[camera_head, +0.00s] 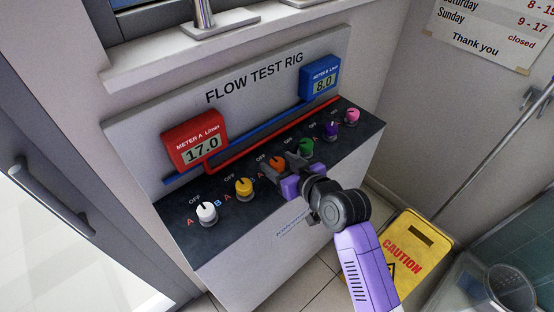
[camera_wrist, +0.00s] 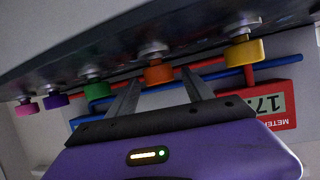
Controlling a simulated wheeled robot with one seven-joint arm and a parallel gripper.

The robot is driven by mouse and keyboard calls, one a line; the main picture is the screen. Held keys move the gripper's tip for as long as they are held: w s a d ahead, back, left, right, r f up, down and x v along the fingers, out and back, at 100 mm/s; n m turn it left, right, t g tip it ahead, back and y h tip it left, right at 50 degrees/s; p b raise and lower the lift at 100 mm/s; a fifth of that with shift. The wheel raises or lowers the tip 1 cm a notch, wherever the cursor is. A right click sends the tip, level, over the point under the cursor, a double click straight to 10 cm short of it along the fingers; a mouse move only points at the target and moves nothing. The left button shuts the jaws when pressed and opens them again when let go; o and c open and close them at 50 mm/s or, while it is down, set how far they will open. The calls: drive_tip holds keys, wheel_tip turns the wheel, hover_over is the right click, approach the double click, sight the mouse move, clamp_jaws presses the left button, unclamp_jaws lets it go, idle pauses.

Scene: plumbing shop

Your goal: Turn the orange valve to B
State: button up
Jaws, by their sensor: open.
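The orange valve (camera_head: 277,161) is a round knob in the middle of the row on the dark sloping panel (camera_head: 180,227). In the wrist view the orange valve (camera_wrist: 159,74) sits between the tips of my two fingers, with a gap visible on each side. My gripper (camera_head: 283,168) is open around it in the head view; it also shows in the wrist view (camera_wrist: 160,79). Part of the orange knob is hidden by a finger in the head view, so I cannot tell its pointer setting. OFF, A and B marks surround the knobs.
White (camera_head: 207,211), yellow (camera_head: 244,186), green (camera_head: 306,147), purple (camera_head: 330,130) and pink (camera_head: 351,115) knobs share the row. The red meter A (camera_head: 195,140) reads 17.0 and the blue meter B (camera_head: 320,77) reads 8.0. A yellow caution sign (camera_head: 412,250) stands at lower right.

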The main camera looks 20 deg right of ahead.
drive_tip(key=shift+w+a+f, duration=0.15)
drive_tip(key=shift+w+f, duration=0.15)
drive_tip(key=shift+w, duration=0.35)
clamp_jaws()
